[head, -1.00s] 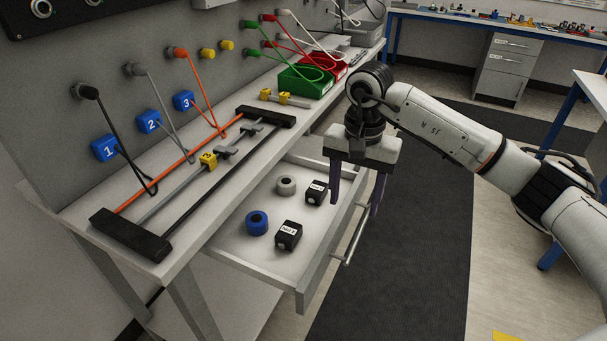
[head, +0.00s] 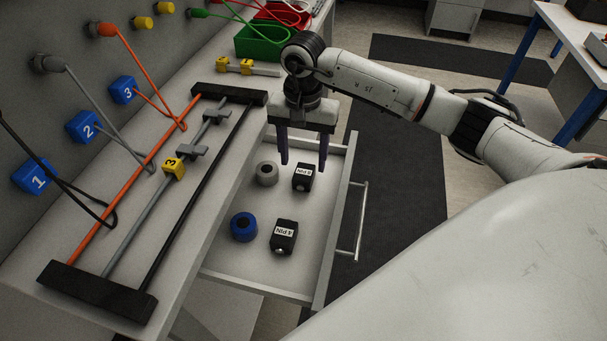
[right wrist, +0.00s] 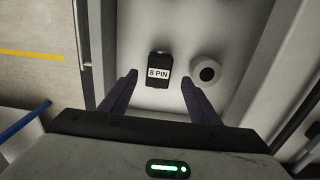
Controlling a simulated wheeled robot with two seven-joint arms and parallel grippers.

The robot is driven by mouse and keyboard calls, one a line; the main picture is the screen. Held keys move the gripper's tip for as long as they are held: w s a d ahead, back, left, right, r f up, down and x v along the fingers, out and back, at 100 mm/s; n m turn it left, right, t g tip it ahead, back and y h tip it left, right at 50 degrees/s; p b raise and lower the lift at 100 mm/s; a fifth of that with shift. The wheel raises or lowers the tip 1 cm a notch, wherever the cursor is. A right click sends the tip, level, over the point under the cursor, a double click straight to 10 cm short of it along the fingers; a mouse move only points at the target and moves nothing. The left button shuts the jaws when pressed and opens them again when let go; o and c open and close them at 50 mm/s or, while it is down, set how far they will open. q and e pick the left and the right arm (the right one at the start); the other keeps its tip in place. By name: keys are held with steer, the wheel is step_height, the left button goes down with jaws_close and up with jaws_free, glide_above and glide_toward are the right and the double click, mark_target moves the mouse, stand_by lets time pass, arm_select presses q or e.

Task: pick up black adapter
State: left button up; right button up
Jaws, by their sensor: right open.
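Two black adapters lie in the open drawer (head: 232,268). The farther one, labelled 8 PIN (head: 302,178), also shows in the right wrist view (right wrist: 158,66). The nearer one is labelled 4 PIN (head: 284,237). My right gripper (head: 303,165) is open and empty, pointing down over the far part of the drawer. In the right wrist view its fingers (right wrist: 158,80) stand apart, with the 8 PIN adapter lying between and just beyond their tips. I see no contact. My left gripper is not in view.
A grey round adapter (head: 267,173) lies close left of the 8 PIN adapter and a blue one (head: 244,226) left of the 4 PIN adapter. The drawer's front wall and handle (head: 361,222) stand to the right. The bench top (head: 190,270) with a rod rack overhangs the left.

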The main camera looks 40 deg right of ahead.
mark_target(304, 171)
step_height(304, 171, down, 4)
steer(key=shift+d, duration=0.15)
steer(key=c, duration=1.2)
